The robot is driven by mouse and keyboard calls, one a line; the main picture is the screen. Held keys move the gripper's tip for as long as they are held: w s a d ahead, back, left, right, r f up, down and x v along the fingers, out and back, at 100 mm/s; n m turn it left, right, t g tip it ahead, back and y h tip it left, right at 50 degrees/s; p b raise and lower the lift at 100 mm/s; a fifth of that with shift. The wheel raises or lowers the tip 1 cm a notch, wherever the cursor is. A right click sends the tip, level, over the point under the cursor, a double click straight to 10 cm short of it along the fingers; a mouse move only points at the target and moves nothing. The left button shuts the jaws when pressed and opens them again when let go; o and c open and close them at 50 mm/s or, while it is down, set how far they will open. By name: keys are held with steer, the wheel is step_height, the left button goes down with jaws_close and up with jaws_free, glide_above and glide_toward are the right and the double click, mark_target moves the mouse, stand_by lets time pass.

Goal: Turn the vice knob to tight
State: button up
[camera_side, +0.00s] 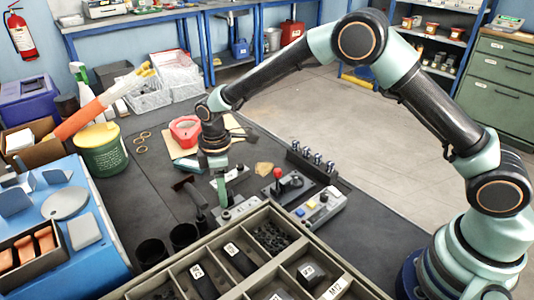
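My gripper (219,178) points down over the dark bench mat, left of the middle of the view. Its fingertips are small and dark here, and I cannot tell whether they are open or shut. A small grey fixture (236,173) sits right at the fingertips; touching or apart is not clear. Another grey fixture (238,212) lies just in front of it. A red-topped lever (278,174) stands upright on a dark base to the right. I cannot tell for certain which part is the vice knob, nor its setting.
A divided tray (270,238) fills the front. A grey box with coloured buttons (322,207) and a row of metal posts (312,160) stand to the right. Two black cups (184,236) are at front left.

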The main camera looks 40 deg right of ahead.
jaws_close()
steer(key=shift+m, duration=0.4)
steer(key=shift+o, duration=1.9)
jaws_free()
steer(key=shift+r, duration=0.15)
step_height(320, 180, up, 12)
